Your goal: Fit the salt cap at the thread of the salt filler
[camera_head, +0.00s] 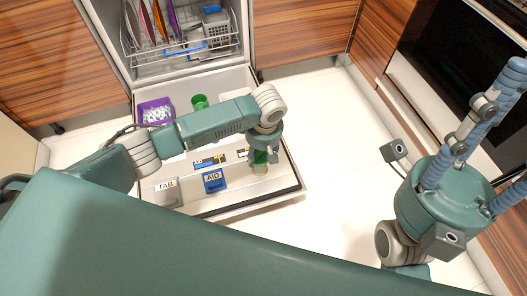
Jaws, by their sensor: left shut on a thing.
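My left gripper (261,152) is over the right part of the open dishwasher door. It is shut on a green thing (260,157), which looks like the salt cap. A pale round part shows just below the green thing; I cannot tell whether the two touch or whether it is part of the cap. Another green round thing (200,101) stands farther back, behind my left forearm. I cannot make out the thread of the salt filler.
The open dishwasher door (235,207) carries a grey TAB box (167,192) and a blue AID box (214,181). A purple container (155,111) with white pieces is at the back left. The white floor at right is clear.

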